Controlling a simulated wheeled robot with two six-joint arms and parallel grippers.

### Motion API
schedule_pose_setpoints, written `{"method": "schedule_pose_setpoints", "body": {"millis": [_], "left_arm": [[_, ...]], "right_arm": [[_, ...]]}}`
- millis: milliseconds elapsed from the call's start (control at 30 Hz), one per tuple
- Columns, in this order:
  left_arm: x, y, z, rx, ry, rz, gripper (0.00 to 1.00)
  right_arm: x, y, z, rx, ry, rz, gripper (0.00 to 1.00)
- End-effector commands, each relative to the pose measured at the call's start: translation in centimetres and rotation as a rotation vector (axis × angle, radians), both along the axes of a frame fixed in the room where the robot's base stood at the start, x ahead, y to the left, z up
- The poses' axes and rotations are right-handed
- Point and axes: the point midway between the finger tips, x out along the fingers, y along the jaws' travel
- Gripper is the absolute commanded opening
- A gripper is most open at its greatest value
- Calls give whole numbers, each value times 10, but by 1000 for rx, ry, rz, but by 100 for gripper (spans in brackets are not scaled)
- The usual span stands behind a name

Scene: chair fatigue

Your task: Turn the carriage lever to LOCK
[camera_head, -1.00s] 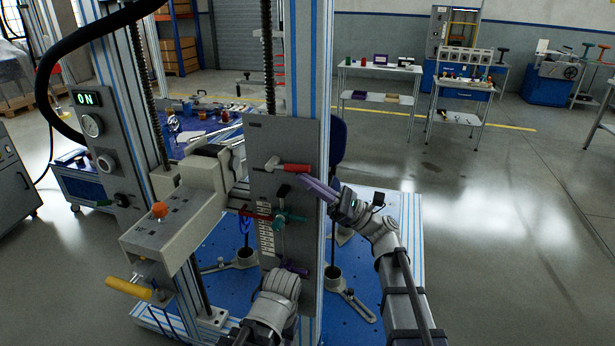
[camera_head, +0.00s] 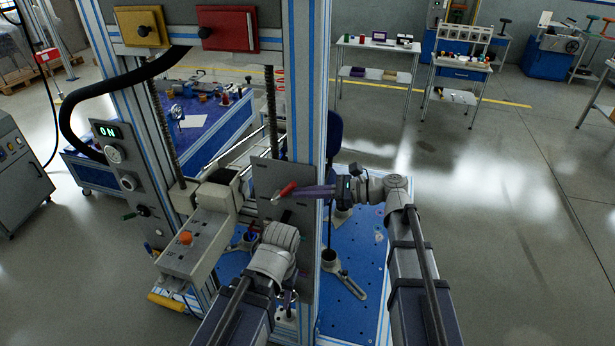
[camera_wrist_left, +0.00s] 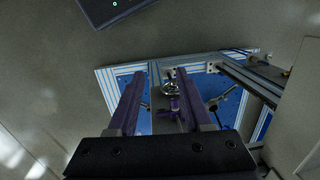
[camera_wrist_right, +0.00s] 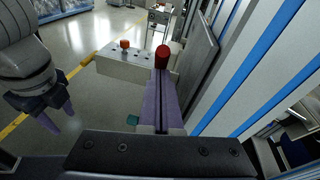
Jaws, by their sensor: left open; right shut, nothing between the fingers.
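The carriage lever with a red grip (camera_head: 287,189) is on the grey panel (camera_head: 266,172) of the carriage; its grip points up and to the right. No LOCK marking can be read. My right gripper (camera_head: 308,192) is shut and empty, its purple fingers coming from the right, close to the lever. In the right wrist view the red grip's end (camera_wrist_right: 162,57) stands just beyond the fingertips (camera_wrist_right: 161,78); contact cannot be told. My left gripper (camera_wrist_left: 157,80) is open and empty, pointing down lower in front of the panel; its wrist hides part of the panel.
A blue-striped upright (camera_head: 307,100) stands right behind the panel. A blue base plate (camera_head: 355,250) with clamps lies below. Floor at right is clear.

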Motion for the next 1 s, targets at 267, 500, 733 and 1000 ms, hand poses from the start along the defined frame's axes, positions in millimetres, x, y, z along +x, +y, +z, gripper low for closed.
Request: {"method": "schedule_pose_setpoints", "body": {"millis": [267, 500, 733, 1000], "left_arm": [[0, 0, 66, -1, 0, 2, 50], [0, 0, 80, -1, 0, 6, 50], [0, 0, 82, -2, 0, 7, 50], [0, 0, 83, -2, 0, 7, 50]], "right_arm": [[4, 10, 25, -187, 62, 2, 0], [6, 17, 24, -253, 82, -1, 0], [7, 20, 27, -253, 82, -2, 0], [7, 21, 28, -252, 82, -2, 0]]}}
